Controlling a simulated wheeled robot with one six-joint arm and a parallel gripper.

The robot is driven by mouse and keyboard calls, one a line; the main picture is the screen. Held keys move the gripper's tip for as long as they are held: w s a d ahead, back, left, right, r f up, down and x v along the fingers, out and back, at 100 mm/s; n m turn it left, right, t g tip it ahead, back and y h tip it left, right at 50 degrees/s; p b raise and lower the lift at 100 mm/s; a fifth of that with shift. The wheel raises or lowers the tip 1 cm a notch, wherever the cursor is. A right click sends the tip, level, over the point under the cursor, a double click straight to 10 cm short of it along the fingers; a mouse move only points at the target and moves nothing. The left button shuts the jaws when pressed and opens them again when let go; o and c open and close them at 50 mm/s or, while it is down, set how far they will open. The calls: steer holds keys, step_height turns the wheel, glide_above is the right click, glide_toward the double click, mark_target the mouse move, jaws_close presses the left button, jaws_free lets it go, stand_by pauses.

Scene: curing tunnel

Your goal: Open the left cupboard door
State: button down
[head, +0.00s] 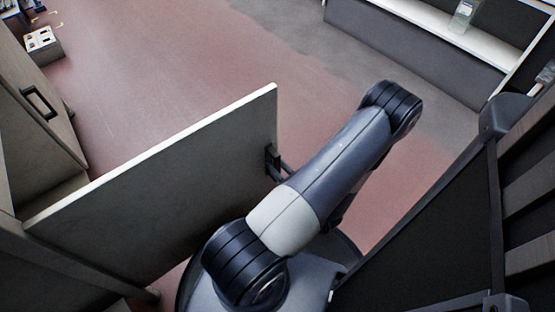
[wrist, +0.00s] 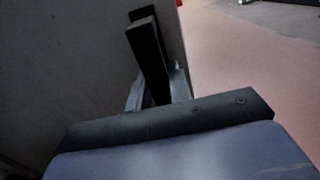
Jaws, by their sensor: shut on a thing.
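The left cupboard door (head: 165,185) is a grey panel with a pale top edge, swung well out from the cupboard (head: 12,235) at the left of the head view. Its dark handle (head: 272,160) is near the free edge. In the wrist view the door face (wrist: 65,60) fills the left side, and the handle (wrist: 148,55) stands out as a dark bar. My gripper (wrist: 157,88) is shut on this bar, one finger to each side. In the head view my arm hides most of the gripper.
Another cupboard door (head: 50,135) with a black handle (head: 40,103) is at the far left. A small box (head: 43,45) lies on the floor behind it. A low shelf unit (head: 430,50) stands at the top right and a dark frame (head: 440,235) at the right. The reddish floor (head: 170,70) beyond the door is clear.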

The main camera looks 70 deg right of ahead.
steer(key=shift+s+a, duration=0.35)
steer(key=shift+s, duration=0.15)
steer(key=c, duration=1.3)
jaws_free()
